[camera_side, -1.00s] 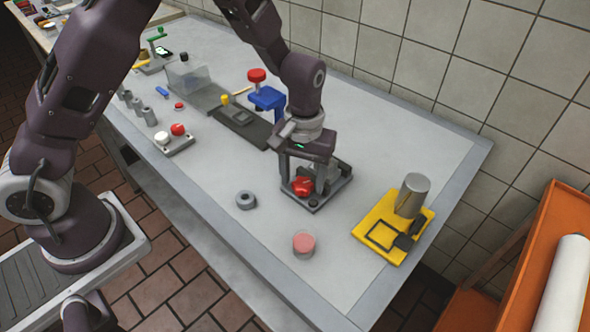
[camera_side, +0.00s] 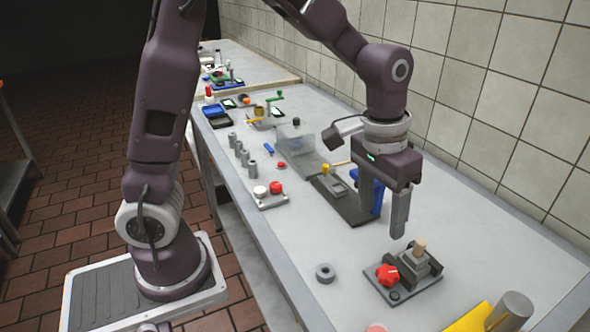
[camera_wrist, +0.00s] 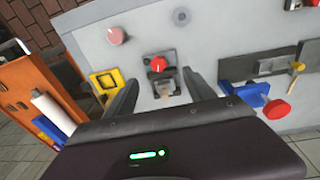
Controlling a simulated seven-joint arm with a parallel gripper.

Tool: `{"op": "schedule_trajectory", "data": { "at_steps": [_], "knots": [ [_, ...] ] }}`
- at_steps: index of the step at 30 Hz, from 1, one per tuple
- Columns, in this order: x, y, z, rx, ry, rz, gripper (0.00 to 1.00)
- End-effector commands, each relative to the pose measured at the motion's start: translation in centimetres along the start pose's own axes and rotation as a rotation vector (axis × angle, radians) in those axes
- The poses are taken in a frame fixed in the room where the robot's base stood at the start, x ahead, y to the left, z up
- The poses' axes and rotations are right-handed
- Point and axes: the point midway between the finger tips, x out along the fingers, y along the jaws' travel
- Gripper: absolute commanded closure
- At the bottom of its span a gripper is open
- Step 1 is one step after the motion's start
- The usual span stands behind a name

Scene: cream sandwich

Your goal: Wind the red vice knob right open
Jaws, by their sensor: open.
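The red vice knob (camera_side: 388,275) is a lobed red handle on the front of a small grey vice (camera_side: 416,265) on a dark base plate. A tan peg-like piece (camera_side: 420,248) stands at the top of the vice. In the wrist view the red knob (camera_wrist: 158,64) shows beyond the fingers, with the vice below it. My gripper (camera_side: 382,218) is above and to the left of the vice in the side view, pointing down, apart from the knob. Its fingers (camera_wrist: 163,88) are spread wide with nothing between them.
A blue fixture (camera_wrist: 245,95) with a red knob (camera_wrist: 275,109) stands near the vice. A grey ring (camera_side: 325,272) and a yellow plate (camera_side: 470,320) lie nearby. The bench front beside the ring is clear.

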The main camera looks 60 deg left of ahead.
Motion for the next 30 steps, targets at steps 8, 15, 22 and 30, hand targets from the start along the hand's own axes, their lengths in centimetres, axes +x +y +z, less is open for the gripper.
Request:
{"op": "schedule_trajectory", "data": {
  "at_steps": [8, 15, 22, 30],
  "knots": [
    [-5.9, -1.6, 4.2, 0.014, 0.108, 0.026, 0.37],
    [-9.3, -3.0, 9.0, 0.035, 0.211, 0.011, 0.37],
    [-10.5, -3.9, 12.2, 0.05, 0.28, -0.02, 0.37],
    [-10.6, -4.1, 12.9, 0.054, 0.292, -0.028, 0.37]
  ]
}}
